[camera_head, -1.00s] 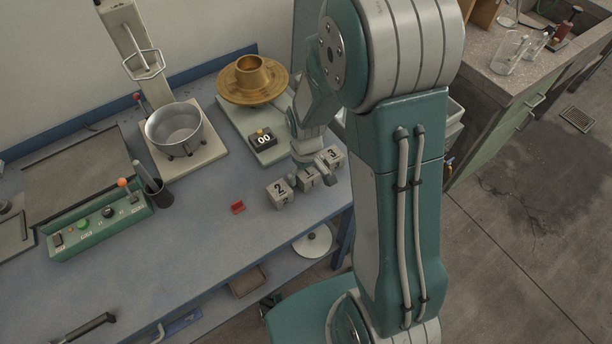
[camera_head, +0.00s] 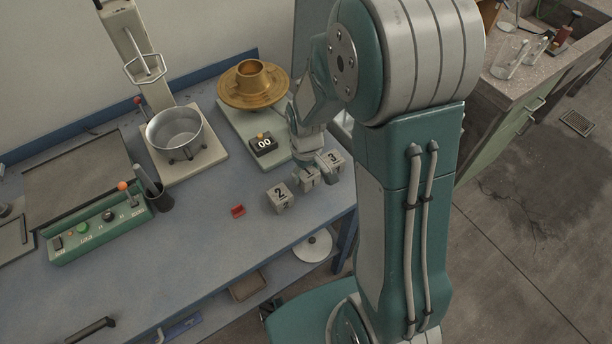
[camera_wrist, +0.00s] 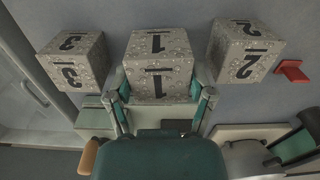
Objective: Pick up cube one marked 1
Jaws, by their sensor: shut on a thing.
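Cube one, a speckled grey block marked 1 (camera_wrist: 158,55), is between the two fingers of my gripper (camera_wrist: 162,88) in the wrist view. The fingers press on its left and right sides. In the head view, cube one (camera_head: 309,181) is partly hidden by my gripper (camera_head: 314,166) above it. It stands in a row between cube 2 (camera_head: 280,199) and cube 3 (camera_head: 334,161). I cannot tell whether it is clear of the bench.
Cube 3 (camera_wrist: 74,60) and cube 2 (camera_wrist: 245,49) flank it closely in the wrist view. A red piece (camera_head: 238,211) lies left of cube 2. The black 00 display (camera_head: 263,144) and bronze flanged part (camera_head: 253,84) are behind.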

